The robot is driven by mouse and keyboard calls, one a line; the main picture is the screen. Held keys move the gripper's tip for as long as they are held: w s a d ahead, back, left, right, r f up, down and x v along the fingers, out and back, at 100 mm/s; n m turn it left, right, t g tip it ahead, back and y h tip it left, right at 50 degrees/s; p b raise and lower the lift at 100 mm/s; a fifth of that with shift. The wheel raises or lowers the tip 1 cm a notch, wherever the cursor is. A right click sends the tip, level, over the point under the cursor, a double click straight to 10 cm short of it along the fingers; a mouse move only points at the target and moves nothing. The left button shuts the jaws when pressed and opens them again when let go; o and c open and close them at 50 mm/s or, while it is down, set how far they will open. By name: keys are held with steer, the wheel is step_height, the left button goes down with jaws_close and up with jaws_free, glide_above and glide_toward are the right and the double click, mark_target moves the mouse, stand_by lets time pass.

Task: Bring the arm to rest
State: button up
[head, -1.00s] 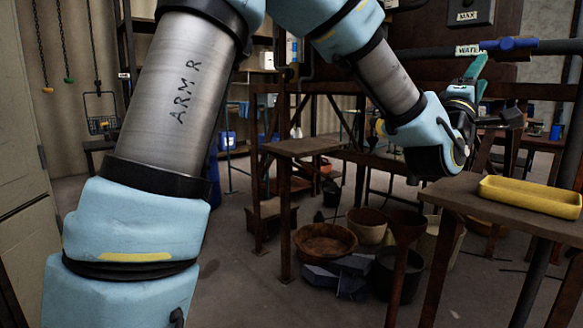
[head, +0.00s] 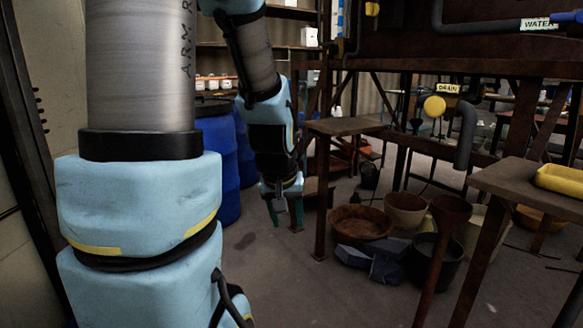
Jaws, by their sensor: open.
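My arm comes down on the left of the head view, with its forearm hanging near the middle left. My gripper (head: 284,215) points down at the end of it, above the bare floor. Its two green fingers are apart, and nothing shows between them. It hangs clear to the left of the small wooden stand (head: 345,127), as seen in the picture.
Blue barrels (head: 218,165) stand behind my arm. A wooden bowl (head: 360,222), a dark bucket (head: 430,262) and blue blocks (head: 372,262) are on the floor. A table (head: 530,183) with a yellow tray (head: 562,179) is at the right. Floor in front is free.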

steer(key=s+a+f+g+y, duration=0.1)
steer(key=s+a+g, duration=0.1)
steer(key=s+a, duration=0.3)
step_height(320, 180, up, 20)
steer(key=s+p, duration=0.1)
steer(key=p, duration=1.9)
steer(key=shift+s+a+f+g, duration=0.15)
steer(key=shift+a+f+g, duration=0.1)
steer(key=shift+a+g, duration=0.1)
